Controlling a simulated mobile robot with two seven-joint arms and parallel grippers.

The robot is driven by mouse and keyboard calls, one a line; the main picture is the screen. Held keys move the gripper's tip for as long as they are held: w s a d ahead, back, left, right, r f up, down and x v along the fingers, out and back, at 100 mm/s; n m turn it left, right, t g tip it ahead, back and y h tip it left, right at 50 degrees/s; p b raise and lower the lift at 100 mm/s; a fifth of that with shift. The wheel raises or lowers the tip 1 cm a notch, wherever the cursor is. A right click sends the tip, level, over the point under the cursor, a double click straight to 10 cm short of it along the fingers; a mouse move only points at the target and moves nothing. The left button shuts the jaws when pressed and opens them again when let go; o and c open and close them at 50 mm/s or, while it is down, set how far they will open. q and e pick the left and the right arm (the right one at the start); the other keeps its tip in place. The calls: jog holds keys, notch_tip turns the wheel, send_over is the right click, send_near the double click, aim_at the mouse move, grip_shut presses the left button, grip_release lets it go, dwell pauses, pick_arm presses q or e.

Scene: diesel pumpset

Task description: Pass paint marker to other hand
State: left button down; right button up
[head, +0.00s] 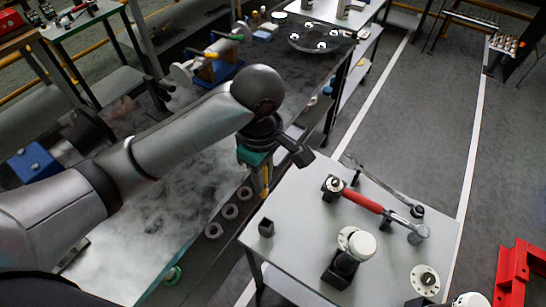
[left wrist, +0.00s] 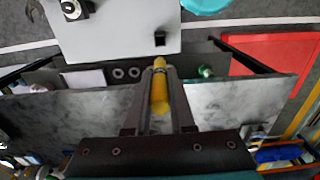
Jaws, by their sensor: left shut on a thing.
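The yellow paint marker (left wrist: 160,85) is between the two fingers of my left gripper (left wrist: 160,78) in the left wrist view. The gripper is shut on it, and its near end lies toward the palm. In the head view my left gripper (head: 265,185) points down in the gap between the grey bench and the white table. Only a small yellow part of the marker (head: 267,176) shows there. My right gripper is not seen in either view.
The white table (head: 300,215) holds a red-handled tool (head: 362,200), a small black block (head: 266,228) and a white-capped part (head: 357,243). Several rings (head: 230,211) lie along the grey bench's edge. A turquoise object (left wrist: 205,5) is cut off at the wrist view's top.

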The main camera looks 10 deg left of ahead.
pick_arm(q)
jog(key=shift+r, duration=0.25)
jog(key=shift+w+a+f+m+b, duration=0.1)
jog(key=shift+f+m+b, duration=0.05)
jog(key=shift+m+b, duration=0.3)
jog(key=a+m+b, duration=0.1)
jog(key=m+b, duration=0.2)
jog(key=m, duration=0.1)
jog(key=a+f+m+b, duration=0.1)
jog(key=a+m+b, duration=0.1)
jog(key=m+b, duration=0.2)
jog(key=a+m+b, duration=0.2)
jog(key=m+b, duration=0.2)
jog(key=m, duration=0.1)
jog(key=shift+s+a+f, duration=0.2)
jog(key=shift+s, duration=0.15)
